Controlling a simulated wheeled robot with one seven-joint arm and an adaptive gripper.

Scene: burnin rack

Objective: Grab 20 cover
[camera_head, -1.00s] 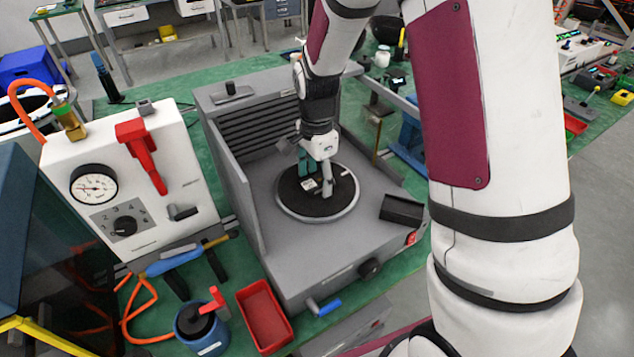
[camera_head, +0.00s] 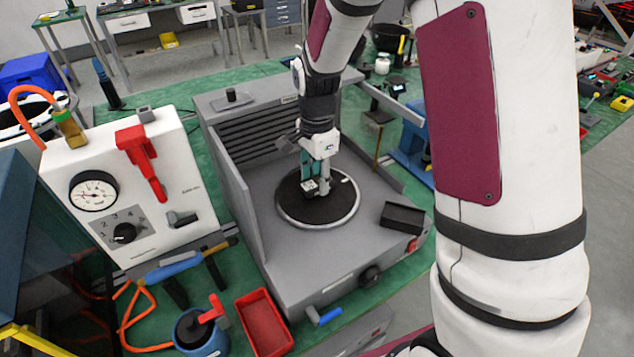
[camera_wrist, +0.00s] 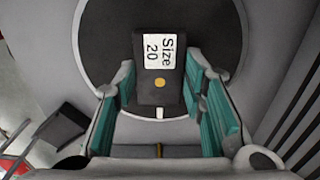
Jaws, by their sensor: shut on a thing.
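The size 20 cover (camera_wrist: 158,92) is a dark block with a white "Size 20" label and a small gold dot in the wrist view. In the head view only its pale label (camera_head: 309,186) shows clearly; my fingers hide much of the rest. My gripper (camera_head: 316,190) points down over the round dark plate (camera_head: 330,212). Its teal-padded fingers stand on both sides of the cover in the wrist view (camera_wrist: 160,80), shut on it. The cover is at the plate; I cannot tell whether it touches it.
The plate sits in a grey machine (camera_head: 300,262) with a raised left wall and slatted back. A small black tray (camera_head: 403,217) is at its right. A white gauge panel (camera_head: 135,190), red bin (camera_head: 264,322) and blue pot (camera_head: 200,335) stand to the left and front.

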